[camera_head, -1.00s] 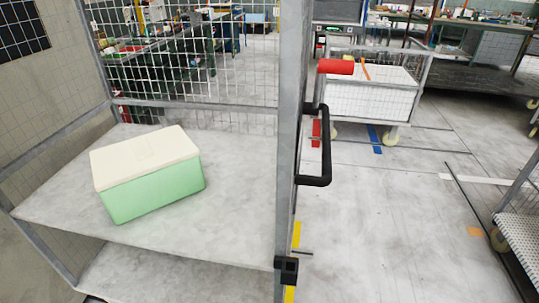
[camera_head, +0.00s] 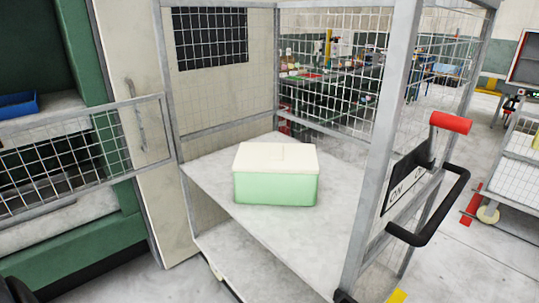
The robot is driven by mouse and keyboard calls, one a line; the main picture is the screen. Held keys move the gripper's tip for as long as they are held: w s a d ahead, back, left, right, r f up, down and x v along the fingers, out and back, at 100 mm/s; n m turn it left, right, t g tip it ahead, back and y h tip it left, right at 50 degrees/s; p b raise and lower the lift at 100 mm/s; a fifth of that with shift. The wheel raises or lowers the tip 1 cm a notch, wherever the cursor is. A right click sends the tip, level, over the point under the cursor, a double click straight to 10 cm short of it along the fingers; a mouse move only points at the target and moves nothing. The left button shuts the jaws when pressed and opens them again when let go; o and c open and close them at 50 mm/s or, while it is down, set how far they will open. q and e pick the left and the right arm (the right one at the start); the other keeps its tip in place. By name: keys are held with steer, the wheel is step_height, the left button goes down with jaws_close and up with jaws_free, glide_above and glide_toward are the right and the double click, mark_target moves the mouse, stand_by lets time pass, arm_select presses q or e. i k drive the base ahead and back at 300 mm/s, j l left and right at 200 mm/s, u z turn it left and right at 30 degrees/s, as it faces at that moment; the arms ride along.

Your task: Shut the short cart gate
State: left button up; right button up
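The cart (camera_head: 375,190) is a grey metal frame with mesh sides and a light shelf. A short mesh gate (camera_head: 150,157) in a grey frame stands swung open at the left, reaching out from the cart's left post and past the left picture edge. The cart's front opening is uncovered. On the shelf sits a pale green box (camera_head: 275,188) with a cream lid. Neither of my grippers can be made out; a dark shape at the bottom left corner is too cut off to identify.
A black handle (camera_head: 459,205), a red knob (camera_head: 451,122) and an ON/OFF plate are on the cart's right side. A green machine (camera_head: 95,235) with a blue tray (camera_head: 18,104) stands behind the gate. Open floor (camera_head: 470,270) lies at the right.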

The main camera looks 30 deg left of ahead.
mark_target(8, 130)
steer(key=k+j, duration=0.1)
steer(key=j, duration=0.2)
steer(key=k+j, duration=0.15)
steer(key=j, duration=0.2)
steer(key=k+j, duration=0.1)
steer(key=j, duration=0.2)
steer(key=k+j, duration=0.1)
steer(key=j, duration=0.2)
steer(key=u, duration=0.05)
